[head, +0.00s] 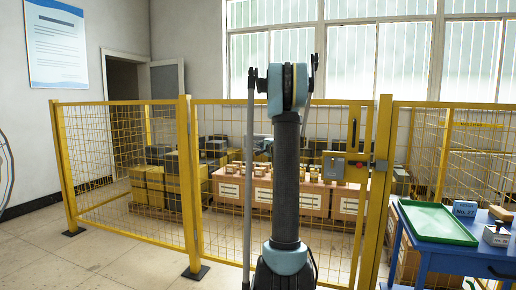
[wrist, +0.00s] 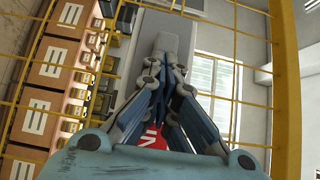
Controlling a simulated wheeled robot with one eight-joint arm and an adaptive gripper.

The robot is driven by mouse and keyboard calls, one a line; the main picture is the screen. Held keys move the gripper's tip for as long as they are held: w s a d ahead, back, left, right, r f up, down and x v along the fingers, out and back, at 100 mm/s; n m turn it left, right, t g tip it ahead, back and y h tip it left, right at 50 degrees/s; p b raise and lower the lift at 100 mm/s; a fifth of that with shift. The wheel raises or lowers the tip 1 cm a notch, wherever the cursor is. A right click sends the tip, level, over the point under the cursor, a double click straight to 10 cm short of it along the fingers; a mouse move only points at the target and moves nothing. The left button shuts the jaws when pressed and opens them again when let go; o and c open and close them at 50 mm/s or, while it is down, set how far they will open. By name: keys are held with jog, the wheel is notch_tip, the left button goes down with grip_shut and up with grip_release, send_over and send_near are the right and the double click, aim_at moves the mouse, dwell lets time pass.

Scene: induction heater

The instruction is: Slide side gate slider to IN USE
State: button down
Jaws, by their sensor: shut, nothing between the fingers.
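In the head view a grey latch box (head: 334,167) sits on the yellow mesh gate (head: 275,180), beside the post at its right. A small red and yellow part (head: 357,163) shows at the box's right side. In the wrist view my gripper (wrist: 166,78) is shut and empty, its fingers together in front of a grey housing (wrist: 205,35). A red label with white letters (wrist: 153,134) shows between the finger linkages, partly covered. The fingers hide part of the housing, and I cannot tell the slider's position or whether they touch it. The gripper cannot be made out in the head view.
Cartons with white labels (head: 290,196) stand behind the gate. A blue table (head: 470,262) with a green tray (head: 436,223) stands at the right. Yellow mesh panels (head: 120,165) continue to the left. Bare floor (head: 100,262) shows at the front left.

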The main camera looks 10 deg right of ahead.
jog(key=w+d+v, duration=0.1)
jog(key=d+v, duration=0.2)
jog(key=v, duration=1)
jog(key=s+a+f+n+g+y, duration=0.1)
jog(key=s+a+f+n+g, duration=0.35)
jog(key=s+a, duration=0.65)
jog(key=s+a+f+n+g+y, duration=0.1)
jog(key=s+a+f+n+g, duration=0.35)
jog(key=s+a, duration=0.55)
jog(key=s+d+f+n+g+h, duration=0.1)
jog(key=s+f, duration=0.4)
jog(key=s, duration=0.5)
jog(key=s+d+f+n+g+h, duration=0.1)
jog(key=s+f+n+g+h, duration=0.2)
jog(key=s+f, duration=0.3)
jog(key=s+d+f+n+g+h, duration=0.1)
jog(key=s+f, duration=0.5)
jog(key=s, duration=0.8)
jog(key=shift+n+g+h, duration=0.5)
jog(key=shift+n+g, duration=0.2)
jog(key=shift+n, duration=0.1)
